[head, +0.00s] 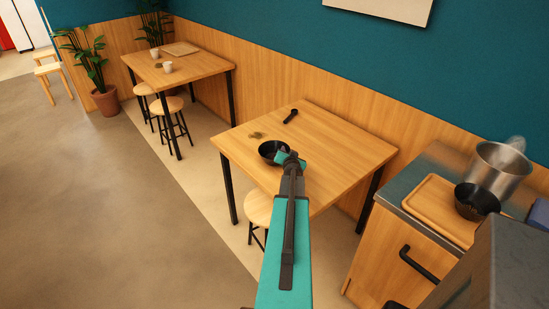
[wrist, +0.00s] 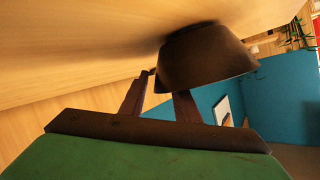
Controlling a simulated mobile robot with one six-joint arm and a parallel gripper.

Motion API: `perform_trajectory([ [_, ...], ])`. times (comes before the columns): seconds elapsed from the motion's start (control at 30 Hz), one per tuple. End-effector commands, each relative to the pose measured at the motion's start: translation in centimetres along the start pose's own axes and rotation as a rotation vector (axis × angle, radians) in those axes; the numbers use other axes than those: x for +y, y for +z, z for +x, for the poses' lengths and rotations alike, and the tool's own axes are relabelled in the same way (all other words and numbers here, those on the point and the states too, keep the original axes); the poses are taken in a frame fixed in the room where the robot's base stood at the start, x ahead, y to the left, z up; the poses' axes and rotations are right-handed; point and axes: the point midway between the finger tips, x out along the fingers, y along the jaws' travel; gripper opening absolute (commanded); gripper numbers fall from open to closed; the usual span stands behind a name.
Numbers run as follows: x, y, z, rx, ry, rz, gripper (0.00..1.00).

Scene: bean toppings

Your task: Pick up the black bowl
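A black bowl (head: 269,150) stands upright near the middle of the near wooden table (head: 330,150). My gripper (head: 287,157) is at the bowl's right side in the head view and covers part of its rim. In the wrist view the scene is upside down, and the bowl (wrist: 205,62) looks dark brown with its base toward the tabletop. My gripper's two fingers (wrist: 162,88) are apart. One finger is beside the bowl's left edge; the other's tip is hidden behind the bowl wall. I cannot tell whether either finger touches the bowl.
A black utensil (head: 291,116) and a small brownish patch (head: 256,134) lie on the table. At right, a counter holds a wooden tray (head: 432,208), another dark bowl (head: 477,200) and a metal pot (head: 500,170). A stool (head: 258,208) stands under the table's front edge.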

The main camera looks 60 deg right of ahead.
Motion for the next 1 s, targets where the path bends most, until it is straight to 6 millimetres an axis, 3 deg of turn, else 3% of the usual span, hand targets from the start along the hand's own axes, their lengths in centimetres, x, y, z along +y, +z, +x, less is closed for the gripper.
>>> perform_trajectory([
  [0.17, 0.1, -0.1, 0.0, 0.001, 0.001, 0.0, 0.29],
  [0.33, 0.1, -0.1, 0.0, 0.001, 0.001, 0.001, 0.0],
  [1.0, -0.5, -1.1, -0.4, 0.001, 0.001, -0.001, 0.0],
])
